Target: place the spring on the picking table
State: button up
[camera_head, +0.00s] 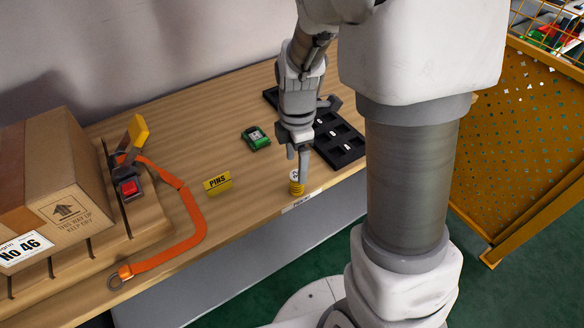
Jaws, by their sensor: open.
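The spring (297,188) is a small yellow coil. It stands on the wooden picking table (245,205) near the front edge, just behind a white label strip. My gripper (298,165) points down at the spring, with its two fingers apart. The right fingertip comes down close to the top of the spring, and I cannot tell whether they touch. A small white round piece with dark marks shows just above the coil, between it and the fingers.
A black compartment tray (340,150) lies to the right, partly behind my arm. A green device (256,137) and a yellow PINS sign (217,183) stand left of my gripper.

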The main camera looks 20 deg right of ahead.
aim_at(294, 183)
jog(key=shift+s+d+f+b, duration=0.1)
jog(key=shift+f+b, duration=0.1)
jog(key=shift+f, duration=1.35)
jog(key=shift+d+f+b, duration=0.1)
jog(key=shift+f+b, duration=0.05)
jog(key=shift+f, duration=1.4)
grip_shut()
